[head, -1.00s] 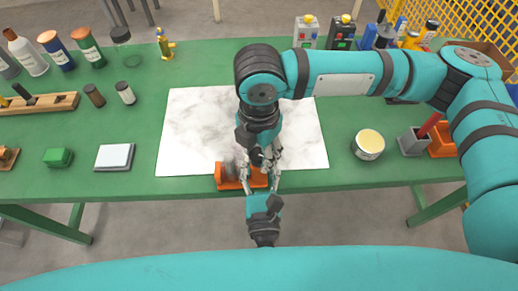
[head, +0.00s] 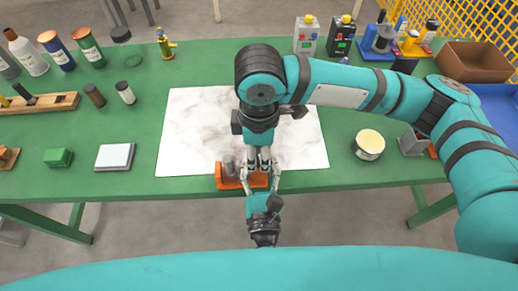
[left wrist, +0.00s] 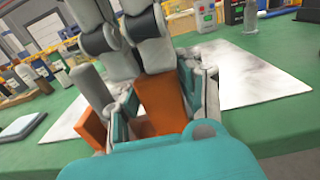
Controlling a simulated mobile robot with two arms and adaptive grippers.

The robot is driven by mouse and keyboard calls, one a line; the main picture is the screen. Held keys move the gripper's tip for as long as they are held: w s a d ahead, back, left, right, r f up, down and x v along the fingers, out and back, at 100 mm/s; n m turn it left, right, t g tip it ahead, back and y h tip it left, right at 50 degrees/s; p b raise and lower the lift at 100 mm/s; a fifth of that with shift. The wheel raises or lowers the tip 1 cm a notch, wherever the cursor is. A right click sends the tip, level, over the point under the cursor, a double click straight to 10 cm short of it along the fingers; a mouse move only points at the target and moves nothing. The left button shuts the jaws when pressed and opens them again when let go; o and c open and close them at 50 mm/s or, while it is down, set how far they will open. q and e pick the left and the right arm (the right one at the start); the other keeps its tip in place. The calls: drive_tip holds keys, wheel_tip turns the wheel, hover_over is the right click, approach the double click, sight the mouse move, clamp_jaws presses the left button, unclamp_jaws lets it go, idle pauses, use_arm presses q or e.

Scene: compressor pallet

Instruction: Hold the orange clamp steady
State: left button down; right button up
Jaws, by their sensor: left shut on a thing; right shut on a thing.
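The orange clamp (head: 221,179) sits at the table's front edge, with a grey cylinder (head: 229,167) upright at its left part. In the left wrist view the clamp's orange block (left wrist: 160,103) stands between finger pads, and the grey cylinder (left wrist: 90,88) is to its left. My left gripper (head: 261,186) reaches in from the front and is shut on the clamp's right part. My right gripper (head: 258,166) comes down from above and is shut at the same right part. The fingers crowd together and hide the exact contact.
A white marbled sheet (head: 195,120) lies behind the clamp on the green table (head: 140,190). A round tin (head: 369,145) and a grey holder (head: 412,143) are to the right. A green block (head: 58,157) and a white-topped pad (head: 115,157) are to the left.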

drive_tip(key=m, duration=0.4)
drive_tip(key=shift+m, duration=0.4)
drive_tip(key=m, duration=0.4)
drive_tip(key=shift+m, duration=0.3)
drive_tip(key=m, duration=0.4)
drive_tip(key=shift+w+m, duration=0.1)
drive_tip(key=shift+m, duration=0.2)
drive_tip(key=m, duration=1.2)
drive_tip(key=shift+d+m, duration=0.1)
drive_tip(key=shift+m, duration=0.2)
drive_tip(key=m, duration=0.4)
drive_tip(key=shift+w+m, duration=0.1)
drive_tip(key=shift+m, duration=1.8)
